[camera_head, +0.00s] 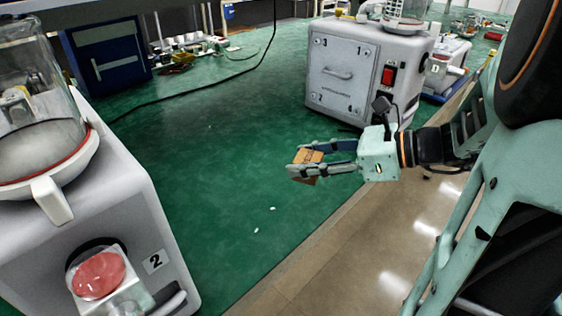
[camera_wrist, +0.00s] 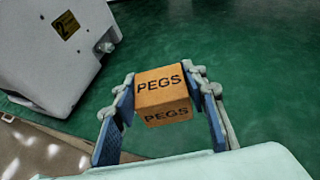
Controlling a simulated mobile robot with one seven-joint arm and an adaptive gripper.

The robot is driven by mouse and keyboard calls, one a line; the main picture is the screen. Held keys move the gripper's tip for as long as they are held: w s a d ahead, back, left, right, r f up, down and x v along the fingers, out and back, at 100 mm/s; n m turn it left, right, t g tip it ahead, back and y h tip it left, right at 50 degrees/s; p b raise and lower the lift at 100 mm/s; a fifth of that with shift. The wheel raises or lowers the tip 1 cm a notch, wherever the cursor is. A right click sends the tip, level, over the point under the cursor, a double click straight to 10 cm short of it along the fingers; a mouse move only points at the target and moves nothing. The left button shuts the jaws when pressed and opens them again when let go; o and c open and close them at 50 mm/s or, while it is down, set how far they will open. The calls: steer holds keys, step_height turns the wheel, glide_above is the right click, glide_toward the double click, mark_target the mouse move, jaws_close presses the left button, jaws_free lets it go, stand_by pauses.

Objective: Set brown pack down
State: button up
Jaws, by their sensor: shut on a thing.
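The brown pack (camera_wrist: 162,93) is a small box marked "PEGS" on two faces. In the wrist view it sits between the two fingers of my gripper (camera_wrist: 164,88), with a finger against each side. In the head view the brown pack (camera_head: 308,156) shows between the fingertips of my gripper (camera_head: 306,164), partly hidden by the near finger. The gripper is shut on it and holds it over the green surface (camera_head: 230,130), near that surface's front edge. I cannot tell the exact height above the surface.
A grey machine (camera_head: 340,75) with a red switch stands behind my gripper. A black cable (camera_head: 190,93) crosses the green surface. Two small white bits (camera_head: 264,219) lie in front. The middle of the green surface is mostly clear.

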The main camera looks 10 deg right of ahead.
steer(key=w+f+b, duration=0.2)
steer(key=w+f, duration=0.2)
steer(key=w, duration=0.3)
steer(key=b, duration=0.2)
glide_above(291, 182)
steer(key=f, duration=0.4)
steer(key=shift+s, duration=0.3)
steer(key=shift+w+f+b, duration=0.2)
steer(key=shift+f+b, duration=0.2)
steer(key=shift+f, duration=0.55)
steer(key=shift+w+f+b, duration=0.15)
steer(key=shift+f+b, duration=0.25)
steer(key=shift+f, duration=0.5)
steer(key=shift+f, duration=0.15)
steer(key=o, duration=1.2)
steer(key=shift+c, duration=0.2)
steer(key=shift+s+d+r, duration=0.1)
steer(key=shift+d+r, duration=0.05)
steer(key=shift+r, duration=0.15)
steer(key=p+v, duration=0.4)
steer(key=v, duration=0.7)
steer(key=shift+s+d+r, duration=0.1)
steer(key=shift+s+d, duration=0.05)
steer(key=shift+d, duration=0.05)
steer(key=shift+a, duration=0.1)
